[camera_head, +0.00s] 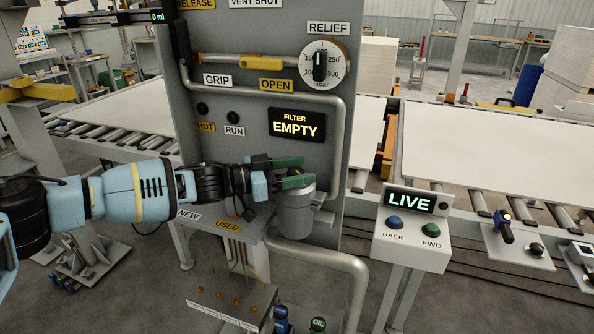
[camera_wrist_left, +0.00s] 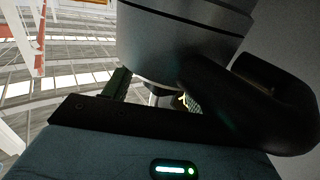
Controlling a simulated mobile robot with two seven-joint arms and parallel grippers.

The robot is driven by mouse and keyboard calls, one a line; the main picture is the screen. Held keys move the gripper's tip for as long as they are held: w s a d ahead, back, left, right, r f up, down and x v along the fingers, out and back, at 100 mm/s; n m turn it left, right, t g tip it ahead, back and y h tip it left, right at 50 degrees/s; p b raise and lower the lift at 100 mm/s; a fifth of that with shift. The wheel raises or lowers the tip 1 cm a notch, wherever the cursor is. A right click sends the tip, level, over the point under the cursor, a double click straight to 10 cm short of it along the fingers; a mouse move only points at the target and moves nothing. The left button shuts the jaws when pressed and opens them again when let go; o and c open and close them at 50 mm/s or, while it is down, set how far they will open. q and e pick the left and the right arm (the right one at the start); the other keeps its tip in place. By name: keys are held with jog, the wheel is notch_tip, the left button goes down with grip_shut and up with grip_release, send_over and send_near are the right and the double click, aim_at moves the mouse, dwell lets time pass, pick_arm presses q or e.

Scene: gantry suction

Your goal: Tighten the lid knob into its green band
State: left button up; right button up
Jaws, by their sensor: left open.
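The grey filter canister (camera_head: 296,216) stands in front of the panel, below the "FILTER EMPTY" display (camera_head: 296,125). Its dark rounded body (camera_wrist_left: 185,40) fills the top of the left wrist view. My left gripper (camera_head: 292,172) is open at the canister's top, with one green finger above the other in the head view. In the left wrist view, its fingers (camera_wrist_left: 155,92) are on either side of a small pale part under the canister's edge. I cannot tell whether this is the lid knob or whether the fingers touch it. I cannot make out the green band. My right gripper is out of view.
A grey pipe (camera_head: 343,150) runs down the panel close right of the canister. The NEW/USED shelf (camera_head: 238,229) is below my left wrist. A post with a "LIVE" display (camera_head: 410,202) stands to the right, before a roller conveyor with large pale sheets (camera_head: 490,150).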

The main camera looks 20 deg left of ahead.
pick_arm(q)
jog(key=shift+a, duration=0.1)
jog(key=v, duration=0.7)
jog(key=shift+s+a, duration=0.25)
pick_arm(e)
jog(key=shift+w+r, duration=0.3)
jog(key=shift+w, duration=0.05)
